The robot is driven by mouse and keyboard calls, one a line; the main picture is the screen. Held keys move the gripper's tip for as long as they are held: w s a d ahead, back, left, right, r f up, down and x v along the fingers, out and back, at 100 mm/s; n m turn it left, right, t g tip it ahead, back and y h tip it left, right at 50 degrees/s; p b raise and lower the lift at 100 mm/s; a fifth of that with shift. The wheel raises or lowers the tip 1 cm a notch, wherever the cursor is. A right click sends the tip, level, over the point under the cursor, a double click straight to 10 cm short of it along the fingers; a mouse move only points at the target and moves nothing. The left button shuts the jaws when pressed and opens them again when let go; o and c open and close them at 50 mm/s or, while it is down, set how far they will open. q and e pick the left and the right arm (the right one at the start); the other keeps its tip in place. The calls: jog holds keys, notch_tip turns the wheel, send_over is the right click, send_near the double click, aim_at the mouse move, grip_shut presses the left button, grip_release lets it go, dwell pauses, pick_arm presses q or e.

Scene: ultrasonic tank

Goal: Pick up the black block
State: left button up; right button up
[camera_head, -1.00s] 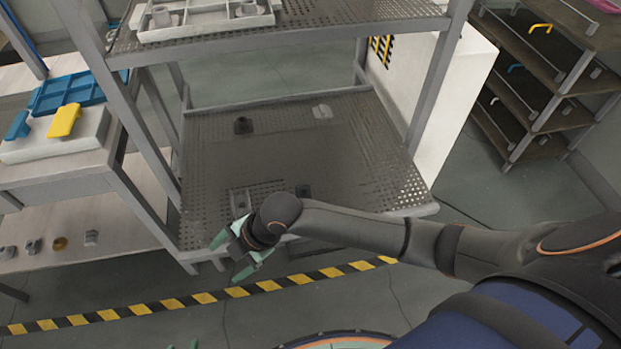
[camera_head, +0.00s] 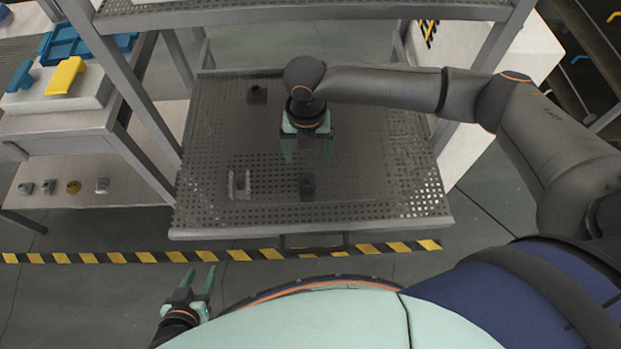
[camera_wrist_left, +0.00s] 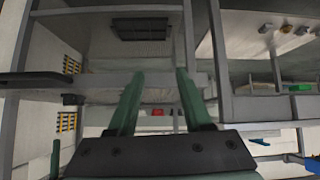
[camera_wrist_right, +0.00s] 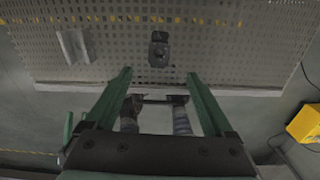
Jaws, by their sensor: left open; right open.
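A small black block (camera_head: 307,186) stands on the perforated lower shelf (camera_head: 385,205), near its front edge. My right gripper (camera_head: 307,158) is open and empty, fingers pointing down, above the shelf and just behind the front black block in the head view. In the right wrist view the black block (camera_wrist_right: 158,54) lies ahead, between the lines of the open fingers (camera_wrist_right: 159,76), apart from them. My left gripper (camera_head: 201,270) is open and empty, low in front of the rack; its fingers (camera_wrist_left: 160,75) also show in the left wrist view.
A grey slotted block (camera_head: 239,185) stands left of the front black block. Rack posts (camera_head: 120,95) and an upper shelf (camera_head: 300,12) frame the space. A side bench (camera_head: 60,140) at left holds blue and yellow parts. The shelf's right part is bare.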

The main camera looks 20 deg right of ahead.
aim_at(307, 183)
notch_tip(307, 183, down, 11)
jog(key=shift+s+a+f, duration=0.1)
jog(key=shift+a+f, duration=0.05)
jog(key=shift+f, duration=0.05)
dwell(0.3)
grip_shut()
dwell(0.6)
